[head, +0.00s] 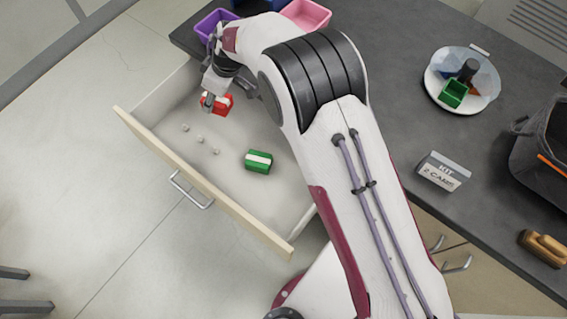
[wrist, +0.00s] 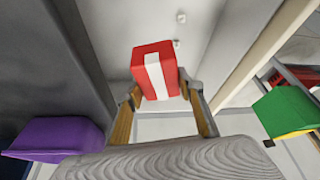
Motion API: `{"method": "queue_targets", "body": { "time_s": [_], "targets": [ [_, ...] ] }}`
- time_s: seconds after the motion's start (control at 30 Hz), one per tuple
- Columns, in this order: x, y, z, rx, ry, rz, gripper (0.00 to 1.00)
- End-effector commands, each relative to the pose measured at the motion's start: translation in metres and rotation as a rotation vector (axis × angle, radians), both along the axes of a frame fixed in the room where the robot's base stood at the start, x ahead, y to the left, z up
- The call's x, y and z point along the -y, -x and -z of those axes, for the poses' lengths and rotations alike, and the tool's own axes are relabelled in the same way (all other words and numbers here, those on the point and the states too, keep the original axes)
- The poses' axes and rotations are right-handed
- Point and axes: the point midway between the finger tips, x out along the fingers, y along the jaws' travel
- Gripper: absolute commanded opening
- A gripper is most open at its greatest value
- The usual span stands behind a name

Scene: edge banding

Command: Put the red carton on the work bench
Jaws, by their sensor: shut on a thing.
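The red carton (head: 217,103) has a white band and is in my gripper (head: 217,100) over the back left part of the open drawer. In the wrist view the red carton (wrist: 154,70) sits between the two fingertips (wrist: 160,92), which touch its sides. I cannot tell how high it is above the drawer floor. The work bench (head: 400,105) is a dark grey top behind and to the right of the drawer.
A green carton (head: 258,162) and several small white pieces lie in the drawer (head: 205,190). On the bench are a purple bin (head: 213,24), a pink bin (head: 308,14), a plate (head: 440,95) holding items, a kit card (head: 443,171), a dark bag (head: 545,150) and a brush (head: 543,247). Bare bench lies right of my arm.

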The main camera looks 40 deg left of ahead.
Motion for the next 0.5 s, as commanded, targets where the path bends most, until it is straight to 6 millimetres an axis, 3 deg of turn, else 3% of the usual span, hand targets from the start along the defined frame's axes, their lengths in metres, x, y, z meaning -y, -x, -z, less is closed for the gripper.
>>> {"method": "queue_targets", "body": {
  "time_s": [0.5],
  "targets": [
    [0.054, 0.025, 0.064, -0.001, 0.003, 0.164, 0.15]
  ]
}}
